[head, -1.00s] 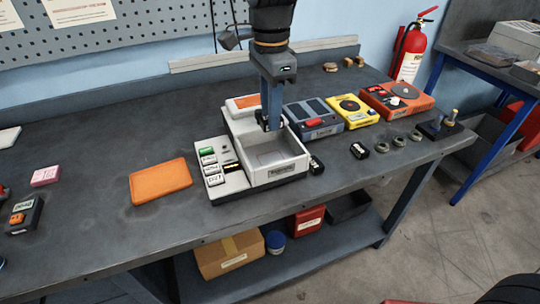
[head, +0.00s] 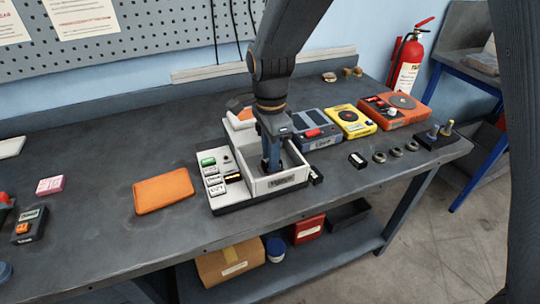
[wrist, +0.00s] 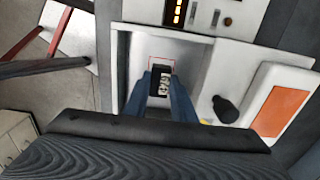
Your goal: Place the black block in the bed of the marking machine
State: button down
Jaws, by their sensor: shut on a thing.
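The marking machine (head: 230,205) is a white and dark box with buttons at its left and an open bed (head: 290,162). My gripper (head: 271,166) reaches down into the bed. In the wrist view my gripper (wrist: 161,82) is shut on the black block (wrist: 158,73), which has a white label facing me. The block is inside the bed, over a red outlined square (wrist: 171,60) on its floor. I cannot tell whether it touches the floor. In the head view the fingers and bed walls largely hide the block.
An orange pad (head: 163,191) lies left of the machine. A blue-grey device (head: 316,131), a yellow device (head: 350,122) and an orange device (head: 396,110) stand behind right. A black knob (wrist: 225,108) stands near the bed.

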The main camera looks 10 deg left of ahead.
jog(key=c, duration=1.5)
grip_release()
jog(key=shift+f, duration=0.1)
notch_tip(320, 180, up, 12)
jog(key=b, duration=0.2)
jog(key=s+d+f+n, duration=0.3)
jog(key=d+f+n, duration=0.1)
jog(key=d, duration=0.5)
jog(key=s+d+f+n, duration=0.3)
jog(key=d+f, duration=0.1)
jog(key=d, duration=0.5)
jog(key=s+d+f+n+t, duration=0.1)
jog(key=s+d+f+n, duration=0.2)
jog(key=d, duration=0.7)
jog(key=shift+s+d+f+n, duration=0.1)
jog(key=shift+s+f+n, duration=0.1)
jog(key=shift+f+n, duration=0.45)
jog(key=shift+r, duration=0.2)
